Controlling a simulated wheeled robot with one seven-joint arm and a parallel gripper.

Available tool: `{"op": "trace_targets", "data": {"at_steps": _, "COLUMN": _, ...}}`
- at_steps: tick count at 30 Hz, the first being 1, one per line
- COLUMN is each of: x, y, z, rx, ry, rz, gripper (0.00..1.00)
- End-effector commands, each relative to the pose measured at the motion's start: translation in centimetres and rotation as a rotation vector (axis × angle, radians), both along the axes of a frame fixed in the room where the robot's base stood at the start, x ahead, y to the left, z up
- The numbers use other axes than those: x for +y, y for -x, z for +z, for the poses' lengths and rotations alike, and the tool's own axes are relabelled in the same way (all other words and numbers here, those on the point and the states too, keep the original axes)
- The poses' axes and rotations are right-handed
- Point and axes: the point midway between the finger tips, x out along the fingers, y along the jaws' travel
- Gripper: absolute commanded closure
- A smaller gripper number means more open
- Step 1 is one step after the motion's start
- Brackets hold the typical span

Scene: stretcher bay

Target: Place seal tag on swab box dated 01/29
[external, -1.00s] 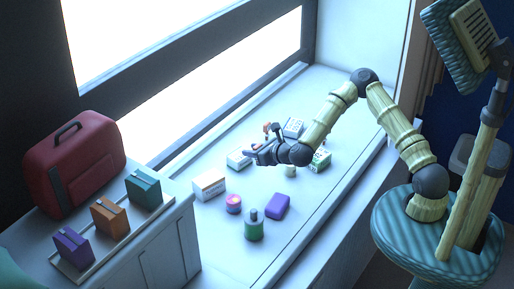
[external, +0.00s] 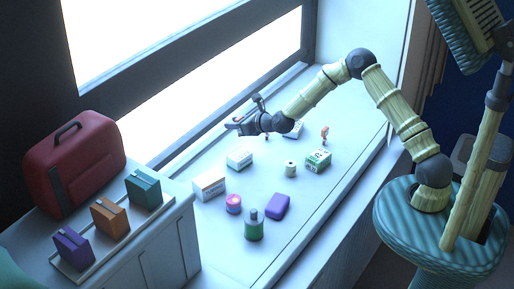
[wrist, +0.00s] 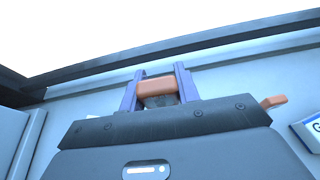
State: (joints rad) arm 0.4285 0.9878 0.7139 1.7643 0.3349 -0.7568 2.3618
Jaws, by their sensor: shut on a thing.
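My gripper (external: 234,124) is above the window-side part of the white counter, pointing left. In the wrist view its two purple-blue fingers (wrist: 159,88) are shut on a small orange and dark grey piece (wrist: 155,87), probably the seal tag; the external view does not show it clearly. Below the gripper stands a white box (external: 240,160). Another white box (external: 209,187) is nearer the front left. A white-and-green box (external: 318,162) stands to the right. A white box with dark print (external: 293,130) is partly hidden behind my arm. The dates are too small to read.
A green bottle (external: 254,226), a purple block (external: 277,206), a pink and purple jar (external: 233,204) and a small pale spool (external: 290,169) stand on the counter. A small orange item (external: 325,133) is at the back right. The window frame is close behind the gripper.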

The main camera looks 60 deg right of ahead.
Motion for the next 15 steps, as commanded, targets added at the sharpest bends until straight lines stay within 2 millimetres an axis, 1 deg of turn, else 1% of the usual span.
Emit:
{"op": "trace_targets", "data": {"at_steps": 1, "x": -0.43, "y": -0.59, "z": 0.89, "rx": -0.001, "ry": 0.006, "rz": 0.005, "gripper": 0.89}}
{"op": "trace_targets", "data": {"at_steps": 3, "x": -0.88, "y": -1.03, "z": 1.21, "rx": 0.001, "ry": 0.006, "rz": 0.008, "gripper": 0.89}}
{"op": "trace_targets", "data": {"at_steps": 13, "x": -1.02, "y": -1.18, "z": 1.18, "rx": 0.005, "ry": 0.006, "rz": 0.011, "gripper": 0.89}}
{"op": "trace_targets", "data": {"at_steps": 15, "x": -1.01, "y": -1.16, "z": 0.93, "rx": 0.006, "ry": 0.006, "rz": 0.011, "gripper": 0.89}}
